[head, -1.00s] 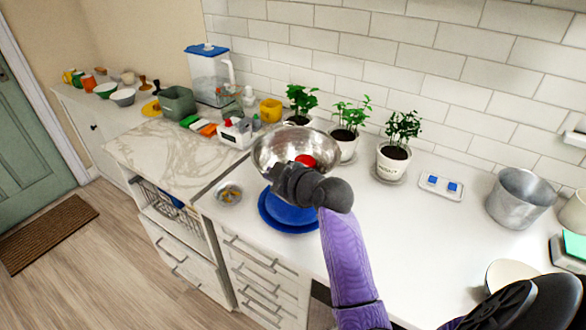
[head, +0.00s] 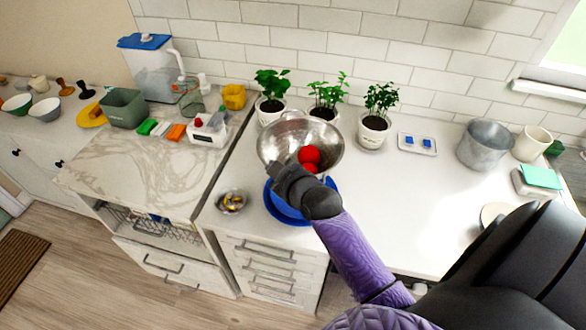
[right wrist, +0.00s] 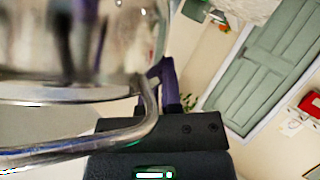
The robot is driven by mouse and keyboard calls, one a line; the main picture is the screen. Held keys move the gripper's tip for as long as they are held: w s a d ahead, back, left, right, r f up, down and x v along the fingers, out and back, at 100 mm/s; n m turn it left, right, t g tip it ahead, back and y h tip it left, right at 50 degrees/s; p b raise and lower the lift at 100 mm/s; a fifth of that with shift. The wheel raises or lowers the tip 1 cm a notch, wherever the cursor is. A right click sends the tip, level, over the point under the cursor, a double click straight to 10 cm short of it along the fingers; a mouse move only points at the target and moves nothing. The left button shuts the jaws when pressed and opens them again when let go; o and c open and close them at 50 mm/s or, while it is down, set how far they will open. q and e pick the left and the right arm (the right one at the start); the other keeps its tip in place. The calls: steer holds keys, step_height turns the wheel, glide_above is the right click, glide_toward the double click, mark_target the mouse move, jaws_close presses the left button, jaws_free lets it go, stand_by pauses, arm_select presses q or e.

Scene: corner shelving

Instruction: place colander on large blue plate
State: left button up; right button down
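The metal colander (head: 284,137) holds round red items (head: 309,155) and appears above the large blue plate (head: 281,208) on the white counter. The colander and my gripper hide the plate's middle. I cannot tell how big the gap between colander and plate is. My right gripper (head: 282,174) is at the colander's near rim and seems closed on its handle; the fingertips are hidden. In the right wrist view the colander's shiny wall (right wrist: 60,50) and a looped wire handle (right wrist: 150,105) lie right against the gripper (right wrist: 165,135). My left gripper is not in view.
A small metal bowl (head: 231,201) stands left of the plate. Potted plants (head: 373,130) line the wall behind. A metal pot (head: 485,145) and a scale (head: 540,178) are at the right. The counter right of the plate is mostly clear.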

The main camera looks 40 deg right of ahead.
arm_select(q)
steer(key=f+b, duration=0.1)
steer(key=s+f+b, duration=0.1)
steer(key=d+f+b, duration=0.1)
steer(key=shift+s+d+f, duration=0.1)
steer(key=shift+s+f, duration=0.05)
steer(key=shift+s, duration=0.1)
arm_select(e)
step_height(320, 180, down, 9)
steer(key=shift+s+d, duration=0.15)
steer(key=shift+d, duration=0.1)
steer(key=shift+f, duration=0.15)
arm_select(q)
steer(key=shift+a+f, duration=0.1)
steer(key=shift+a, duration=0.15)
arm_select(e)
steer(key=c, duration=0.8)
jaws_free()
